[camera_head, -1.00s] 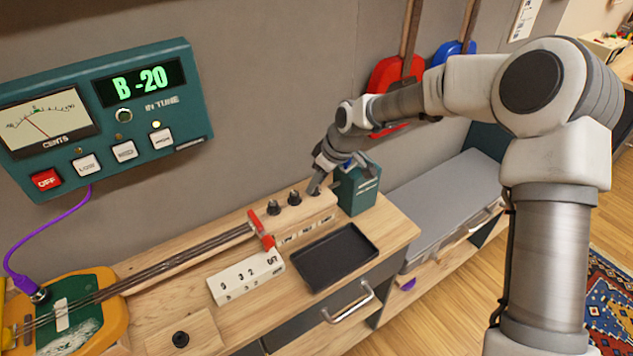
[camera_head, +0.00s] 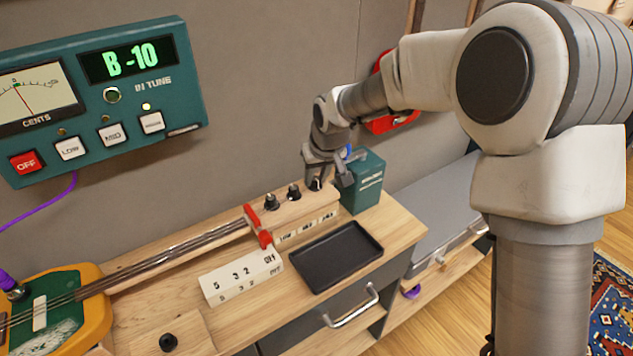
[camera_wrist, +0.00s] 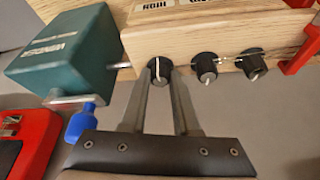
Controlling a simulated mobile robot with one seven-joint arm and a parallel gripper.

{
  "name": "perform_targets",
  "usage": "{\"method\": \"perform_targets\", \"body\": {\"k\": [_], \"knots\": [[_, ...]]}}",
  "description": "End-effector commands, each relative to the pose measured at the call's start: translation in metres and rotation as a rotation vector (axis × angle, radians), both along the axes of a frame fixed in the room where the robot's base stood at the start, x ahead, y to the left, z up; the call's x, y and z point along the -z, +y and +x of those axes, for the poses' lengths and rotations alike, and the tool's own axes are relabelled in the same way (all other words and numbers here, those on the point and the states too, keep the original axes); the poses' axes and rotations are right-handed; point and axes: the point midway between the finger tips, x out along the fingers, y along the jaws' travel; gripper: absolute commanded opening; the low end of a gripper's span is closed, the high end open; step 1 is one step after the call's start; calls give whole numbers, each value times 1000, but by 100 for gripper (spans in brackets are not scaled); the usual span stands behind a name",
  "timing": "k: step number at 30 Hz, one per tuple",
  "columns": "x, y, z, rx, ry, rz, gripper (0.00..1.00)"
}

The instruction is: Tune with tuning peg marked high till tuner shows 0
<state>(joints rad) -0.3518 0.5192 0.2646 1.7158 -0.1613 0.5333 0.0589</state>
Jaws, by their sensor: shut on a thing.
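The tuner (camera_head: 95,100) on the wall at left reads "B -10" in green. Its needle sits left of centre, and a small light above its rightmost white button is lit. Black tuning pegs stand in a row on the wooden headstock (camera_head: 300,212). My gripper (camera_head: 326,181) is at the rightmost peg in the head view. In the wrist view its two fingers are shut around the black peg (camera_wrist: 160,69), which has a white pointer line. Two other pegs (camera_wrist: 205,68) stand free beside it. The label by the held peg is upside down and partly cut off.
A green box (camera_head: 364,182) with a crank and blue knob (camera_wrist: 81,122) stands close beside my gripper. A black tray (camera_head: 336,257) and a white numbered block (camera_head: 242,278) lie in front of the headstock. The stringed instrument's yellow body (camera_head: 92,318) is at lower left.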

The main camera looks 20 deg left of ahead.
Motion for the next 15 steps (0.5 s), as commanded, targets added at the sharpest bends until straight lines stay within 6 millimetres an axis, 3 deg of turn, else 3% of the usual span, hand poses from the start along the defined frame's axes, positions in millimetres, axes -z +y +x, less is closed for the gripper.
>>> {"method": "perform_targets", "body": {"k": [15], "knots": [[0,0,-1,71,2,-1,0]]}}
